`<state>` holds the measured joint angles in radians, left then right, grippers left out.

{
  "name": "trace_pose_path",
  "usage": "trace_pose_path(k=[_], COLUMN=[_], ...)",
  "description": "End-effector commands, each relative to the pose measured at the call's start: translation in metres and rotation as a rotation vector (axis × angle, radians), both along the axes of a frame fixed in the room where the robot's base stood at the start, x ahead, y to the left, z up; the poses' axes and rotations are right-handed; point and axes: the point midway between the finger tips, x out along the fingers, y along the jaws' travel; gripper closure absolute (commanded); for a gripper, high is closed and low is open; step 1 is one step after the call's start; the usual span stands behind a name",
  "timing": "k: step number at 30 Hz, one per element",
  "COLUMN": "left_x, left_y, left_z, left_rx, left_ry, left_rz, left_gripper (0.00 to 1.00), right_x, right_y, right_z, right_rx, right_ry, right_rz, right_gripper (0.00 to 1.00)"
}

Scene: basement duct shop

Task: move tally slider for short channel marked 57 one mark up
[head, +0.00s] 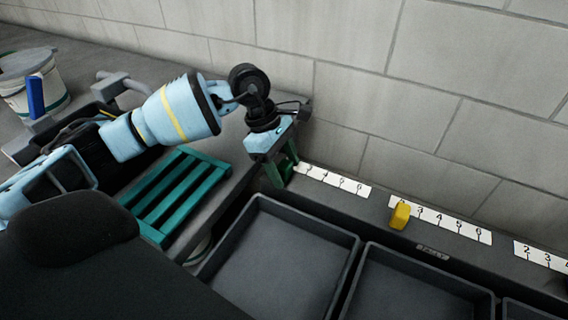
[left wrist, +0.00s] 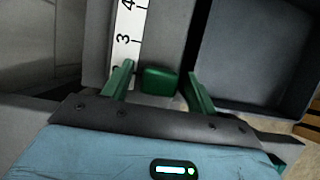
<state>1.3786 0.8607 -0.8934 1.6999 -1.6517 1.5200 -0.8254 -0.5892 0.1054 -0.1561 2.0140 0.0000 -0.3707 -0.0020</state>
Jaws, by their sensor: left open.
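My left gripper (head: 283,174) points down at the left end of a white number strip (head: 332,180) on the ledge behind the bins. In the left wrist view, a green tally slider (left wrist: 160,81) sits between the open green fingers of this gripper (left wrist: 159,76), apart from both. In the head view the gripper hides this slider. A yellow slider (head: 400,215) stands by the low end of the middle strip (head: 452,224). No marking 57 is readable. My right gripper is out of view.
Dark empty bins (head: 280,262) stand in a row before the ledge, with a small label plate (head: 432,252) above one. A third strip (head: 541,256) is at right. A block wall (head: 350,90) rises close behind. A green slatted rack (head: 178,190) and a white bucket (head: 38,80) are at left.

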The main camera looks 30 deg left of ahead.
Motion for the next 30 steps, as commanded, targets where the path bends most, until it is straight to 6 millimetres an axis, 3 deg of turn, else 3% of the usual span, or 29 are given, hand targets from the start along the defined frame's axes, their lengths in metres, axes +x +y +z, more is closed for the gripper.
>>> trace_pose_path(k=[4, 17, 23, 30], left_x=[0.000, 0.000, 0.001, 0.003], left_y=[0.000, 0.000, -0.008, -0.040], left_z=[0.000, 0.001, 0.001, 0.002], left_rx=[0.000, 0.000, -0.001, -0.002], left_ry=[0.000, 0.000, -0.001, -0.002], left_rz=[0.000, 0.000, -0.002, -0.002], left_gripper=[0.43, 0.99, 1.00, 1.00], right_x=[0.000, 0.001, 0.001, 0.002], right_y=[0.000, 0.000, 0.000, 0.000], right_z=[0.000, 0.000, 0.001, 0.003], right_rx=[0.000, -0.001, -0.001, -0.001], right_ry=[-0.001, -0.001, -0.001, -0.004], right_rz=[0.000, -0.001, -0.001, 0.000], right_gripper=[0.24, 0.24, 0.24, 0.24])
